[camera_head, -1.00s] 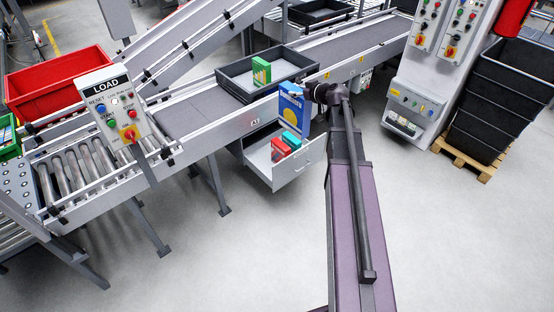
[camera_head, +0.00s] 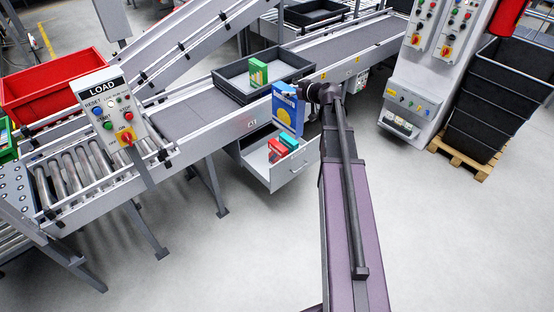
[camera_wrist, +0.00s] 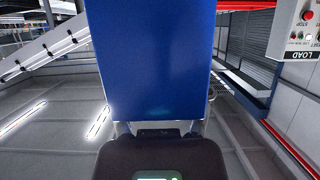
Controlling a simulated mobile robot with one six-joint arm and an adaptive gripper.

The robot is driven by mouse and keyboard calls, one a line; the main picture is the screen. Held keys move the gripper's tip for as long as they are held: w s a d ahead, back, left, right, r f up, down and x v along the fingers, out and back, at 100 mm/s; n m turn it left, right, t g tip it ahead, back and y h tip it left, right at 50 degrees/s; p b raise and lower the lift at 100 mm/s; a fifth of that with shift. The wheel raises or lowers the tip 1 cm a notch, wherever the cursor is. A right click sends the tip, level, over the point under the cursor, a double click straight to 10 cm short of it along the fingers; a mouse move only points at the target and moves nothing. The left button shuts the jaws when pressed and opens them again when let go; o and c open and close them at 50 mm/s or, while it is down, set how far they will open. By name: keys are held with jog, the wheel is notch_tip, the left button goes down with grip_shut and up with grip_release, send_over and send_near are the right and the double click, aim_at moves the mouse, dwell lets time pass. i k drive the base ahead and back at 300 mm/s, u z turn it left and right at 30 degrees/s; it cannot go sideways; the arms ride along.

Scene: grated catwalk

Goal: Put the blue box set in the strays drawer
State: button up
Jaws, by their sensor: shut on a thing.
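The blue box set (camera_head: 286,106), with a yellow lower part on its front, is held upright by my gripper (camera_head: 304,92) above the open strays drawer (camera_head: 297,176). In the wrist view its blue face (camera_wrist: 152,60) fills the middle of the picture, and my gripper (camera_wrist: 158,128) is shut on its near end. The drawer hangs pulled out below the conveyor. Inside it lie a red box (camera_head: 276,148) and a teal box (camera_head: 289,141). The fingertips are mostly hidden in the body camera view. The blue box set appears clear of the drawer floor.
A black tray (camera_head: 232,92) with a green and yellow box (camera_head: 258,72) sits on the conveyor just behind the drawer. The LOAD panel (camera_head: 110,105) stands at left. A red bin (camera_head: 60,82) is at far left. Black crates (camera_head: 495,105) stand at right. Floor in front is free.

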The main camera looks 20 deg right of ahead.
aim_at(259, 162)
jog(key=i, duration=0.95)
